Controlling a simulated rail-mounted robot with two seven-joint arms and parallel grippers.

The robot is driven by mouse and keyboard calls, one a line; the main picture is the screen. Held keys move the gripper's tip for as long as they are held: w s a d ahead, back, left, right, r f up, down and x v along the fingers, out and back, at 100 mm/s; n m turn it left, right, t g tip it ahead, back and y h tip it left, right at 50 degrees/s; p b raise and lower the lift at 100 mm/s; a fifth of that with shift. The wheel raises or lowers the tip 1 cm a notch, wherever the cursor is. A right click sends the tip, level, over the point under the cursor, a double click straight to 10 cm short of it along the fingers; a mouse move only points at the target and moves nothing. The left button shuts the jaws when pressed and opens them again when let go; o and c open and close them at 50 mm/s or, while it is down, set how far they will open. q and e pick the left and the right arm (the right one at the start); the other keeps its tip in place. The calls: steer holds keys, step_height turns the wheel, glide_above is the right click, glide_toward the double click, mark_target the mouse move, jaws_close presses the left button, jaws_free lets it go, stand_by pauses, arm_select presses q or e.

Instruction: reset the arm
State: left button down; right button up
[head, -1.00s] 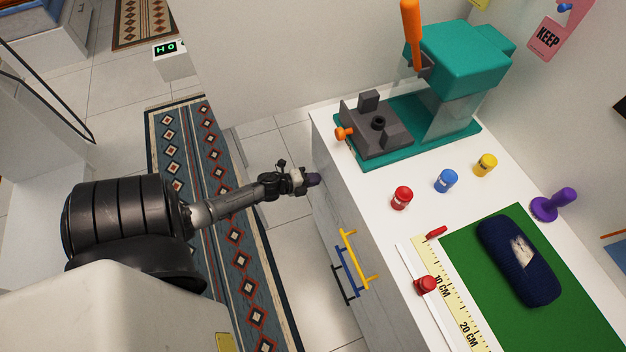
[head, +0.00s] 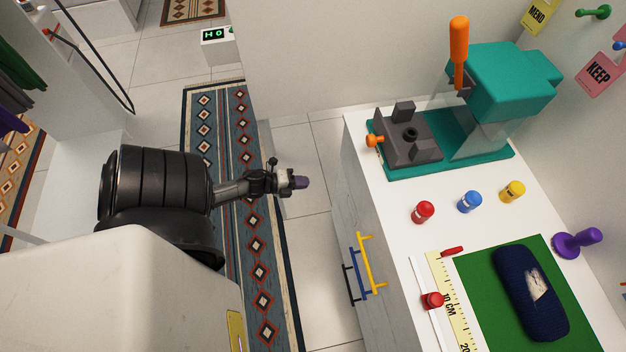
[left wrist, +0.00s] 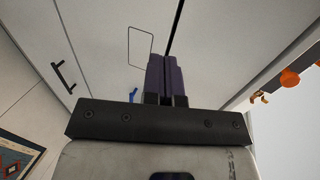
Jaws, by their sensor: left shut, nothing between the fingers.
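My left arm comes in from the left in the head view. Its gripper (head: 301,182) hangs over the patterned rug and tiled floor, left of the white-topped cabinet and apart from it. The purple fingers are together with nothing between them. In the left wrist view the shut fingers (left wrist: 166,78) point up the picture toward pale panels with a dark gap between them. My right gripper is in neither view.
The white worktop (head: 378,227) carries a teal press (head: 513,85), red (head: 423,212), blue (head: 470,202) and yellow (head: 512,191) small pots, a purple-handled stamp (head: 578,243) and a dark blue knitted piece (head: 530,292) on a green mat (head: 480,290). Coloured handles (head: 366,265) stick out from the cabinet front.

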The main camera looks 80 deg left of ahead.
arm_select(q)
steer(key=shift+s+r, duration=0.2)
steer(key=shift+s, duration=0.2)
